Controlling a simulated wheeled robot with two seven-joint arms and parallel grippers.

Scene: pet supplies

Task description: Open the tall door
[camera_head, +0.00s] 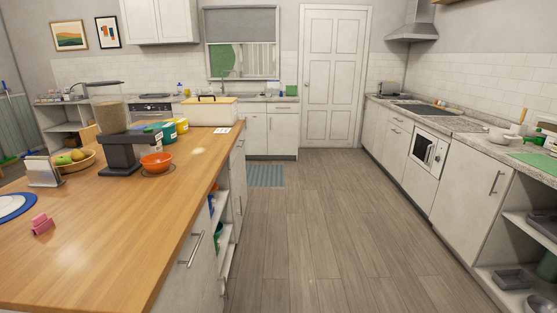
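A tall white panelled door (334,72) stands in the back wall, a little right of the middle of the view. It looks shut in its white frame. A small dark mark shows near its left edge, too small to tell whether it is a handle. Neither of my grippers is in view.
A grey wooden floor (315,220) runs clear up to the door. A wooden-topped island (120,250) with a pet feeder (113,125) and an orange bowl (156,162) borders it on the left. A right counter (455,130) with white cupboards borders it. A blue mat (265,175) lies by the sink cupboards.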

